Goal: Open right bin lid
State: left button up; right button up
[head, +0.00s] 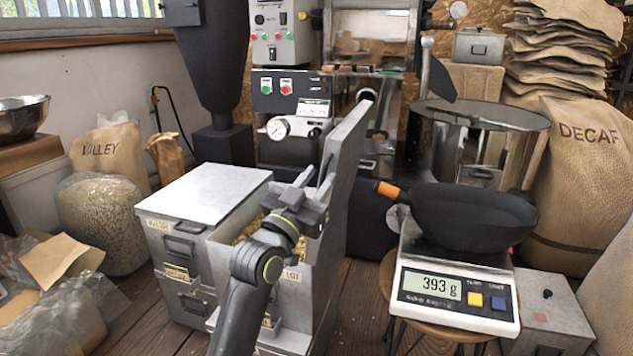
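A grey metal double bin stands in the middle of the head view. Its left lid (205,190) lies flat and closed. Its right lid (346,150) stands raised, nearly upright, and the right compartment shows beans (248,226) inside. My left gripper (316,172) is over the right compartment, just left of the raised lid. Its two fingers point up and away with a gap between them, and I see nothing held. I cannot tell whether the gripper touches the lid. My arm hides part of the bin's front and opening. My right gripper is not in view.
A scale (450,285) reading 393 g holds a black pan (472,218) on a stool to the right. A roasting machine (290,90) stands close behind the bin. Bean bags (100,215) crowd the left side. A DECAF sack (575,180) stands at right.

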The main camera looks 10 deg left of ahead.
pick_arm(q)
jog(key=shift+s, duration=0.1)
jog(key=p+v, duration=0.1)
jog(key=v, duration=1.6)
jog(key=shift+s, duration=0.15)
